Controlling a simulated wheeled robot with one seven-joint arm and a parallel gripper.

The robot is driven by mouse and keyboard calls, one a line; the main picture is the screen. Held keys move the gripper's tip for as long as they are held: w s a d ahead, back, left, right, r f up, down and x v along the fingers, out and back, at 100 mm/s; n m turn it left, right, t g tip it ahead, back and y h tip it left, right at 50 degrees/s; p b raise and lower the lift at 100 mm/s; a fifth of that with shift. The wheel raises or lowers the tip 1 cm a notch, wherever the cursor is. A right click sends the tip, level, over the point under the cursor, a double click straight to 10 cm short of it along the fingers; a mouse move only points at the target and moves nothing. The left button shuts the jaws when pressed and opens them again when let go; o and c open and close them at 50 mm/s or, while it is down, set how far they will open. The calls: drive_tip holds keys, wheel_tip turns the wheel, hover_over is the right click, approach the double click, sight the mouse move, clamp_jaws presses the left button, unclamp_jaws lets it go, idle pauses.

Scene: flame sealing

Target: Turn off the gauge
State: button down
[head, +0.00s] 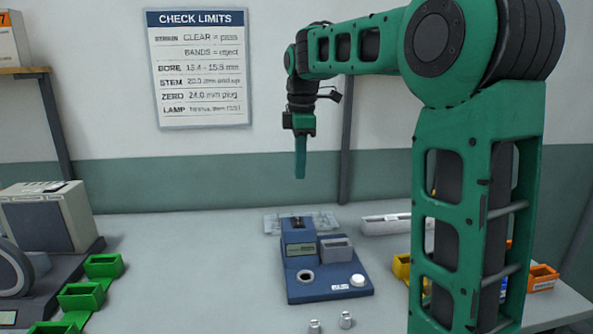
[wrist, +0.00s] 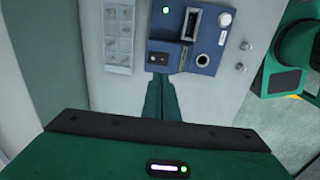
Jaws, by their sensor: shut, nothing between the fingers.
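The gauge is a blue bench unit (head: 330,292) on the table, with a display block at the back left, a grey box (head: 335,247), a round hole (head: 305,275) and a white round button (head: 357,280) at the front right. The wrist view shows the gauge (wrist: 178,32) from above, with a small lit green lamp (wrist: 166,9) and a dark fitting (wrist: 157,58) on its back part.
A clear tray (head: 270,224) lies behind the gauge. Metal cylinders (head: 346,320) stand in front of it. Green bins (head: 103,265) and a grey machine (head: 45,222) are at the left. An orange bin (head: 543,277) is at the right. A limits sign (head: 200,68) hangs on the wall.

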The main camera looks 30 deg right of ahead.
drive_tip(key=s+d+f+m, duration=0.1)
drive_tip(key=s+f+m, duration=0.5)
drive_tip(key=s, duration=0.5)
drive_tip(key=s+d+f+m, duration=0.1)
drive_tip(key=s+f+m, duration=0.5)
drive_tip(key=s, duration=0.5)
drive_tip(key=s+d+f+m+g, duration=0.1)
drive_tip(key=s+f+m, duration=0.5)
drive_tip(key=s, duration=0.5)
drive_tip(key=shift+s+d+f+m+y, duration=0.3)
drive_tip(key=shift+d+m, duration=0.1)
drive_tip(key=shift+m, duration=0.6)
